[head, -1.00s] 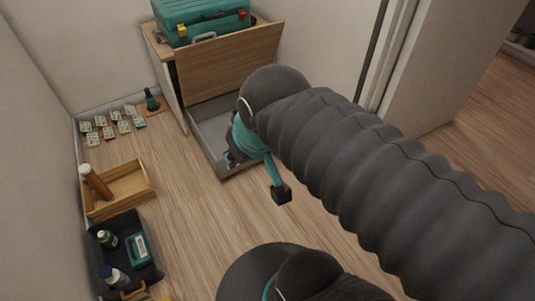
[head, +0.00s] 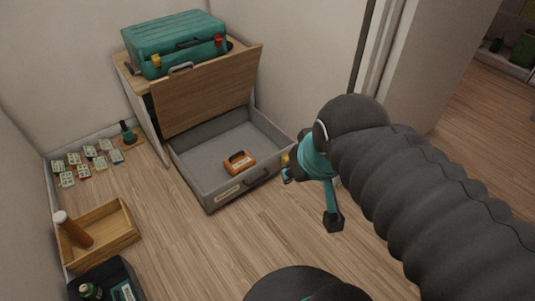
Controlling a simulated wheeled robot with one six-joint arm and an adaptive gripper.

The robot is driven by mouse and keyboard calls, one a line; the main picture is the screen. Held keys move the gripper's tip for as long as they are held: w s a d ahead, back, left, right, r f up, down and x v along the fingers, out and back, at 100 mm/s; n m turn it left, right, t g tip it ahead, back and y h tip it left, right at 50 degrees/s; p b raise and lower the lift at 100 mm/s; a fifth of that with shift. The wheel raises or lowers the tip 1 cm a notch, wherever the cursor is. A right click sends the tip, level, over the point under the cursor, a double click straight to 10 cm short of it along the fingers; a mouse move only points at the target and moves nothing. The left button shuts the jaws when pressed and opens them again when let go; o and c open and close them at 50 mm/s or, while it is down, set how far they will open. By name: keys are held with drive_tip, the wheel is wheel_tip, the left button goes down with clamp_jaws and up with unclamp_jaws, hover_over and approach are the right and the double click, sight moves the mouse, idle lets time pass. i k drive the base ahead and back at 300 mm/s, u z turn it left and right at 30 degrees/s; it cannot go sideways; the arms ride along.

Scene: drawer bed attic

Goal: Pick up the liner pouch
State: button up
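My gripper (head: 311,198) is to the right of the drawer's front corner in the picture, apart from the orange case. Its teal and black fingers are spread, with nothing seen between them. A small yellow patch (head: 286,159) shows beside the upper finger, partly hidden; I cannot tell what it is.
A wooden flap (head: 206,90) slants above the drawer, and a teal toolbox (head: 175,42) stands on the cabinet. The floor before the drawer is clear.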

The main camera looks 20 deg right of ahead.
sight(239, 163)
drive_tip(key=z, duration=0.2)
drive_tip(key=i, duration=0.9)
drive_tip(key=u, duration=0.45)
drive_tip(key=k, duration=0.4)
drive_tip(key=u, duration=0.35)
drive_tip(key=i, duration=0.5)
drive_tip(key=z, duration=0.95)
